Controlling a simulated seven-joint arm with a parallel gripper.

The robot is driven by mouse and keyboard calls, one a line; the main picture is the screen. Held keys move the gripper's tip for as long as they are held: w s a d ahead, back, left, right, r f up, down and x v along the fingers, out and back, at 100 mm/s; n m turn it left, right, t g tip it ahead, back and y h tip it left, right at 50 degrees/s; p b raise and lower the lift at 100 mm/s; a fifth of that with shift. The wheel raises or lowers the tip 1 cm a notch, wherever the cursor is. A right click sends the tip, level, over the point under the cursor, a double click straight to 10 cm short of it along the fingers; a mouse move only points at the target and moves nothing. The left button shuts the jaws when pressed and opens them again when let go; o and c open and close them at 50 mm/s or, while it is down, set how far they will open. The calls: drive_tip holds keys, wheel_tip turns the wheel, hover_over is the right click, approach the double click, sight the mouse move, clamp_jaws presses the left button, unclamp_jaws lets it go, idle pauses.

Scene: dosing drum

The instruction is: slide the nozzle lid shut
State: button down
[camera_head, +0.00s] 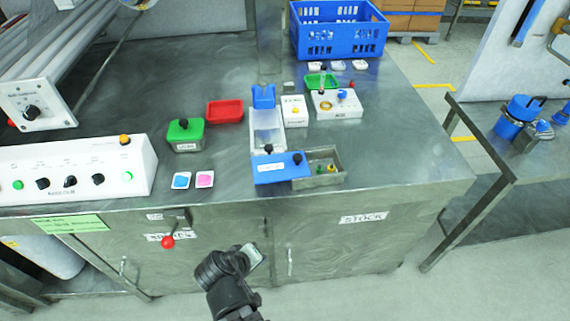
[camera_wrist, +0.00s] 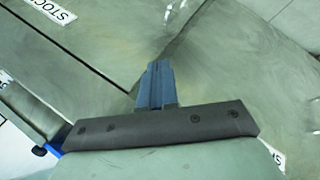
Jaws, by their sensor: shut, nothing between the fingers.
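A blue block (camera_head: 280,168) with a white label and dark knobs stands near the front edge of the worktop, in the head view. Behind it is a pale, see-through trough (camera_head: 267,128) with a blue upright end (camera_head: 263,96). Which of these parts is the nozzle lid, and how far open it is, I cannot tell. A grey open box (camera_head: 334,176) with small green and yellow items stands right of the blue block. My gripper (camera_head: 254,254) is shut and empty, below the worktop edge in front of the cabinet. Its closed fingers (camera_wrist: 155,86) show in the wrist view.
The green-lidded box (camera_head: 186,135), red tray (camera_head: 225,112) and control panel (camera_head: 75,167) are to the left. A blue crate (camera_head: 339,43) stands at the back. A red-knobbed lever (camera_head: 168,242) sticks out from the cabinet.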

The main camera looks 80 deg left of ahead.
wheel_tip(320, 180, up, 5)
drive_tip(key=s+a+y, duration=0.2)
drive_tip(key=n+t+y, duration=0.4)
drive_tip(key=y, duration=0.3)
approach(285, 173)
drive_tip(key=s+r, duration=0.4)
drive_tip(key=x, duration=1)
drive_tip(key=shift+w+d+f, duration=0.1)
drive_tip(key=shift+w, duration=0.1)
drive_tip(key=shift+w+f, duration=0.15)
drive_tip(key=shift+w, duration=0.9)
drive_tip(key=shift+w+f, duration=0.15)
drive_tip(key=shift+w, duration=0.65)
